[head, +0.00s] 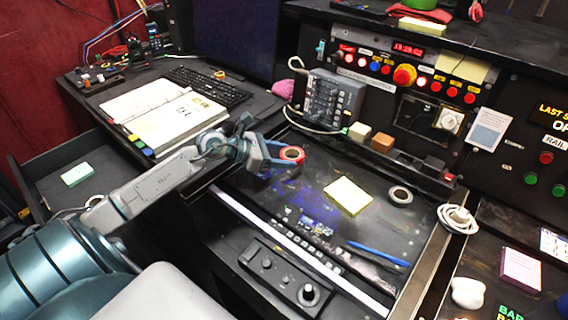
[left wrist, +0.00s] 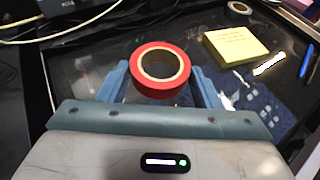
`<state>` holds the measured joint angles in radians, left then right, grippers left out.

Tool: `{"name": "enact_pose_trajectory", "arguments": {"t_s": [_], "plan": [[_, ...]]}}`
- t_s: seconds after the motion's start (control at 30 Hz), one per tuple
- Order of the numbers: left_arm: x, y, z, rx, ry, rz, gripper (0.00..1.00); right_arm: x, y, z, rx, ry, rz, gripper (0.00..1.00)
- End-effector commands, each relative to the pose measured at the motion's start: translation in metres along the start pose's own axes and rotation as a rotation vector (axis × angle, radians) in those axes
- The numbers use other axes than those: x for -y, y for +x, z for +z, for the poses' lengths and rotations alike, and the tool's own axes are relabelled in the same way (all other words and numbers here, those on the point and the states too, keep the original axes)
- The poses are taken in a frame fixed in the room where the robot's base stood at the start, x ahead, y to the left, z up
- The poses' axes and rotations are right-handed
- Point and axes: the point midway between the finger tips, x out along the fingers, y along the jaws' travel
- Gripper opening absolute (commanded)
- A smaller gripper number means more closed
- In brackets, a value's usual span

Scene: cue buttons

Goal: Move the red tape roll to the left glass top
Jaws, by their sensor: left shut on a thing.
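The red tape roll (head: 291,154) is held between the fingers of my left gripper (head: 282,160), above the dark glass top in the middle of the console. In the left wrist view the red tape roll (left wrist: 160,70) lies flat between the two blue-grey fingers of the left gripper (left wrist: 160,85), its hole facing up. The glass top (head: 325,215) carries a yellow sticky-note pad (head: 348,196) and a grey tape roll (head: 400,195). The right gripper is not seen in either view.
A blue pen (head: 378,253) lies on the glass near its front right. A grey switch box (head: 334,98) with cables stands behind. An open binder (head: 165,113) and a keyboard (head: 208,88) lie on the left desk. A button panel (head: 405,75) rises at the back.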

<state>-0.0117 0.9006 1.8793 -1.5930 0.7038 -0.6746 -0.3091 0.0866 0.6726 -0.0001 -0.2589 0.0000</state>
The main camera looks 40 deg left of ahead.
Motion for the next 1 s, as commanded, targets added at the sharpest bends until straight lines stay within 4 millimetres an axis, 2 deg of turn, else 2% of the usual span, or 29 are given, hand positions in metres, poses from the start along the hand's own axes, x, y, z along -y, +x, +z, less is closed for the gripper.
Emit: {"name": "enact_pose_trajectory", "arguments": {"t_s": [0.17,0.4,0.8,0.83,0.9,1.0], "plan": [[0.000,0.006,-0.002,0.000,-0.004,0.000,0.36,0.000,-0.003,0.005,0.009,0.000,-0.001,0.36],[0.001,0.017,-0.029,-0.001,-0.003,0.000,0.36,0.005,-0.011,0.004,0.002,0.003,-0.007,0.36],[0.001,0.020,-0.036,-0.001,0.000,0.000,0.36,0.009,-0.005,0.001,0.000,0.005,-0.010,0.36],[0.000,0.019,-0.035,-0.002,0.000,0.000,0.64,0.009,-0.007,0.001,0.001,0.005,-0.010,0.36],[0.001,0.019,-0.034,-0.002,0.000,0.000,0.78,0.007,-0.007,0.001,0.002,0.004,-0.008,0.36],[0.001,0.019,-0.034,-0.002,0.000,0.000,0.80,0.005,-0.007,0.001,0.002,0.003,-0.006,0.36]]}}
